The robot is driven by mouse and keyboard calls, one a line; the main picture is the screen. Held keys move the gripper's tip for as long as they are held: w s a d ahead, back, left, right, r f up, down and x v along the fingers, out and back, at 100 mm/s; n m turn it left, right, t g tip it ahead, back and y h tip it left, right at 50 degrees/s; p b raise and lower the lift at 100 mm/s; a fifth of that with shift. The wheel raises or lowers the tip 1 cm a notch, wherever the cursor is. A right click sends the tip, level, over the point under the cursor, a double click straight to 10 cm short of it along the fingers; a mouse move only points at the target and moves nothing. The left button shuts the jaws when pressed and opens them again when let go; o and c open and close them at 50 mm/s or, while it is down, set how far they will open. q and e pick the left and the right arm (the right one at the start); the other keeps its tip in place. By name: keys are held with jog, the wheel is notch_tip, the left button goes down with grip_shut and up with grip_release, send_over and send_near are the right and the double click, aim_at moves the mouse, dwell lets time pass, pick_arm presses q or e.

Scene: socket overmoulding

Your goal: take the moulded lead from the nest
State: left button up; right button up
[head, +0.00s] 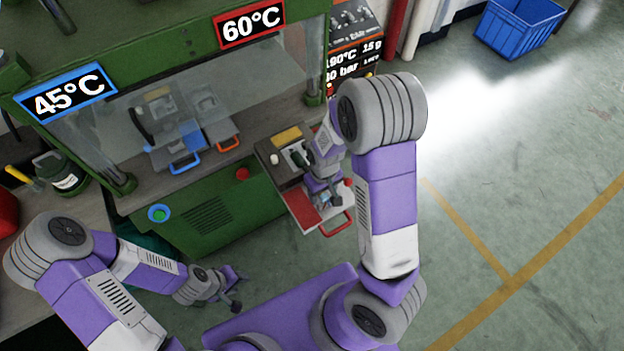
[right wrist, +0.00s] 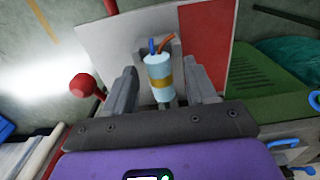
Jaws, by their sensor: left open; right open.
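In the right wrist view a pale blue cylinder with a gold band, which looks like the moulded lead (right wrist: 159,72), has a blue and an orange wire at its far end. It lies between the two fingers of my open right gripper (right wrist: 164,92); I cannot tell whether they touch it. A grey block, perhaps the nest (right wrist: 145,47), shows partly behind it. In the head view my right gripper (head: 327,194) is over the red and white plate (head: 303,212) and hides the lead. My left gripper (head: 233,289) is open and empty, in front of the green machine.
The green machine (head: 215,205) has a clear guard and two trays with a blue handle (head: 185,163) and an orange handle (head: 229,144). A red ball knob (right wrist: 82,85) stands beside my right gripper. A blue crate (head: 518,27) sits on the open floor at right.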

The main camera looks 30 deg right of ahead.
grip_shut()
